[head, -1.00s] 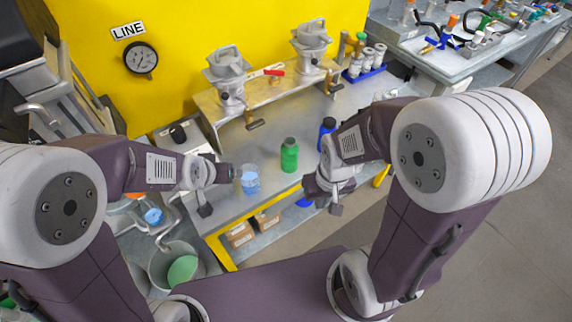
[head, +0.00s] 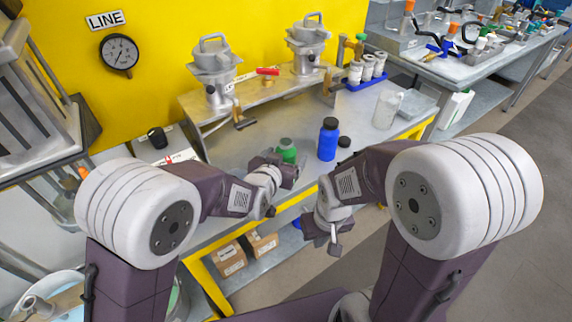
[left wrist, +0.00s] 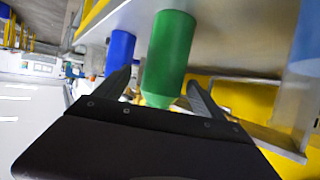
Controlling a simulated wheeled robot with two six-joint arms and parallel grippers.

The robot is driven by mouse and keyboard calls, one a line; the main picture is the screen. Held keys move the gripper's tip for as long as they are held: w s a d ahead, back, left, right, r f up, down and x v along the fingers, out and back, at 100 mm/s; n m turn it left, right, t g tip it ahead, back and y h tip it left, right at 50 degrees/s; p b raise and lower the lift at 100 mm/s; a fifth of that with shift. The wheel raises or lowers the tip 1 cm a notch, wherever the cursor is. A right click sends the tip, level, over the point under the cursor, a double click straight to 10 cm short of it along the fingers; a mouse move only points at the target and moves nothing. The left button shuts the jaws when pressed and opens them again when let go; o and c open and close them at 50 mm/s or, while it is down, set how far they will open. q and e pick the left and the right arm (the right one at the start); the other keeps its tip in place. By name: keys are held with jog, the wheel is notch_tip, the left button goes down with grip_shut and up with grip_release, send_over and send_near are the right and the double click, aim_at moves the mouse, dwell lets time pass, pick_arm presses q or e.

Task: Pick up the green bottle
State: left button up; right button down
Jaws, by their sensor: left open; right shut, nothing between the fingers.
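The green bottle (head: 286,151) stands on the grey bench, its lower part hidden behind my left gripper (head: 280,184) in the head view. In the left wrist view the picture is turned over, and the green bottle (left wrist: 170,55) shows large, its narrow end pointing down between the two fingers. My left gripper (left wrist: 160,92) is open and close to the bottle, with a finger on each side of it; I cannot tell if either touches. My right gripper (head: 324,236) is shut and empty, in front of the bench edge, lower and to the right.
A blue bottle (head: 328,139) with a dark cap stands just right of the green one; it also shows in the left wrist view (left wrist: 121,48). A clear beaker (head: 386,109) stands farther right. Two metal agitators (head: 214,80) stand on a raised shelf behind.

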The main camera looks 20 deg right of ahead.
pick_arm(q)
jog(key=x, duration=0.2)
jog(key=f+x, duration=0.1)
jog(key=x, duration=0.2)
jog(key=shift+a+b, duration=0.15)
jog(key=shift+b, duration=0.25)
jog(key=shift+r, duration=0.1)
jog(key=shift+c, duration=0.7)
grip_shut()
pick_arm(e)
jog(key=shift+f, duration=0.35)
pick_arm(q)
jog(key=shift+r, duration=0.1)
pick_arm(e)
jog(key=shift+r, duration=0.1)
